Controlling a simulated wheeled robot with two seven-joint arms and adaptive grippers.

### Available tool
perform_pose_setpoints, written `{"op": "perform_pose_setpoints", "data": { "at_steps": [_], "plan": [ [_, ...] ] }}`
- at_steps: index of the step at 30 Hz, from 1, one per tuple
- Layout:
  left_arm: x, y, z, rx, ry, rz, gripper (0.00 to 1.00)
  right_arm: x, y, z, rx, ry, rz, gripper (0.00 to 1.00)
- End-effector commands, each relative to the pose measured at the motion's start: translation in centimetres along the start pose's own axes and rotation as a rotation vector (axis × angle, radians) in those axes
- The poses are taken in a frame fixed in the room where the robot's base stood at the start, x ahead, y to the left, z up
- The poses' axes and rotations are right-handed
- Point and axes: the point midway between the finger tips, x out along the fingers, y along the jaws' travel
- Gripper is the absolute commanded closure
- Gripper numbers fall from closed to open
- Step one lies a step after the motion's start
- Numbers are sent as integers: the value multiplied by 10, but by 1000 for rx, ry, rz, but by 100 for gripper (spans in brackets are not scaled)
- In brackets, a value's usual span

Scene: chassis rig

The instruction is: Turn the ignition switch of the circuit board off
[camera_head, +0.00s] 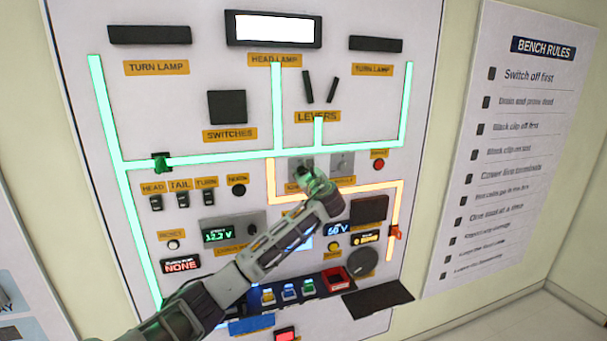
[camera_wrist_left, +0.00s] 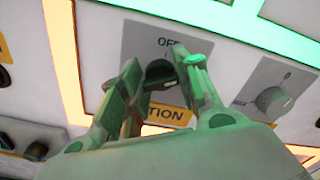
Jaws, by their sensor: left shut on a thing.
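The circuit board (camera_head: 345,110) is a tall white panel with glowing green and orange lines. Its ignition switch is a dark knob (camera_wrist_left: 160,72) on a grey plate (camera_wrist_left: 140,38), with "OFF" printed above it and an orange label, partly hidden, ending in "TION" below. My left gripper (camera_head: 310,175) reaches in from the lower left and covers most of the switch in the head view. In the left wrist view its fingers (camera_wrist_left: 165,82) are on either side of the knob, shut on it. I cannot clearly tell which way the knob points. My right gripper is not in view.
A second grey knob (camera_wrist_left: 272,98) is close to the right of the ignition switch. A red button (camera_head: 379,164), a red handle (camera_head: 396,232) and a round dark dial (camera_head: 362,262) are nearby. A tray of coloured parts (camera_head: 335,281) juts out below. A rules sign (camera_head: 515,150) hangs at right.

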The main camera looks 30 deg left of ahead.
Motion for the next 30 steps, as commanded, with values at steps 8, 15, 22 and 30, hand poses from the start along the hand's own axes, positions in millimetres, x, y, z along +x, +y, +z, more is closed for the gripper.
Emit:
{"op": "perform_pose_setpoints", "data": {
  "at_steps": [8,15,22,30],
  "plan": [
    [0,1,-2,-83,1,0,91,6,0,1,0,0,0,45],
    [0,2,-3,-244,1,0,91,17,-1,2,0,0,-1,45],
    [-1,3,-4,-454,2,0,91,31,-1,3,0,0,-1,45],
    [-1,4,-4,-710,2,1,91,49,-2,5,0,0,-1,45]
  ]
}}
